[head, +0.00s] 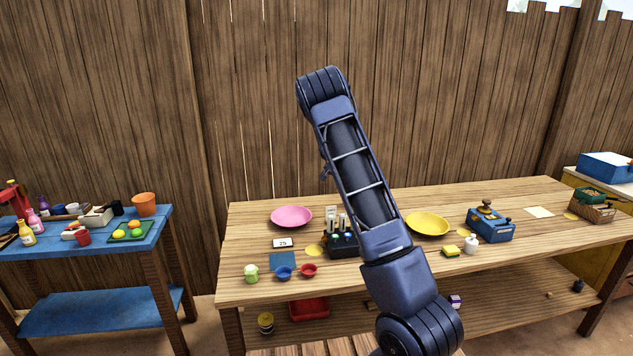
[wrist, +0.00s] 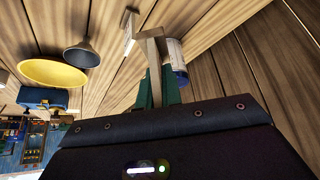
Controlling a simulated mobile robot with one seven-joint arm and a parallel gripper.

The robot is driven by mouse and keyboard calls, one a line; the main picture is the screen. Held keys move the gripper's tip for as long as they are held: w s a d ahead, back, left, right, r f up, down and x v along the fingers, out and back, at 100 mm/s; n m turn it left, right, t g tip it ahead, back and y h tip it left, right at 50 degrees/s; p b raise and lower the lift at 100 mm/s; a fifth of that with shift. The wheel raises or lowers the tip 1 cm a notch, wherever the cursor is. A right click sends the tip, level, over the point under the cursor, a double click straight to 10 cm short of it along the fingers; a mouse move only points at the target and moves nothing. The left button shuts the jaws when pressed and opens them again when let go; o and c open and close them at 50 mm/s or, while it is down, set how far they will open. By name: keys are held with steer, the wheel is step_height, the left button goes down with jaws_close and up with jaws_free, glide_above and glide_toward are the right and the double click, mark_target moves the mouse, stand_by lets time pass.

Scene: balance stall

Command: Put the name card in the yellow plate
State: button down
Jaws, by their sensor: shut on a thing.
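My gripper (wrist: 157,82) shows in the wrist view, its green fingers shut on a thin, bent, pale tan piece (wrist: 153,48). I take this piece for the name card; no writing on it can be read. In the head view my arm hides the gripper and what it holds. The yellow plate (head: 428,224) lies on the wooden table, right of my arm, and looks empty. It also shows in the wrist view (wrist: 52,73), left of the gripper and apart from it.
A pink plate (head: 291,216), a card marked 25 (head: 282,243) and small cups (head: 284,272) are at left. In the wrist view a white-and-blue cylinder (wrist: 176,60) is close behind the fingers.

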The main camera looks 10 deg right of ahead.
steer(key=s+d+f+m+g+h, duration=0.1)
steer(key=s+d+m, duration=0.15)
steer(key=d, duration=0.75)
steer(key=s+d+f+m+g, duration=0.15)
steer(key=s+d, duration=0.25)
steer(key=d, duration=0.6)
steer(key=m+g+h, duration=0.1)
steer(key=m+g, duration=0.1)
steer(key=m, duration=0.3)
glide_above(426, 229)
steer(key=shift+w+d+f, duration=0.1)
steer(key=shift+f, duration=2.65)
steer(key=shift+d+f, duration=0.1)
steer(key=shift+f, duration=2.65)
steer(key=c, duration=1.5)
jaws_free()
steer(key=shift+r, duration=0.1)
step_height(426, 229, up, 7)
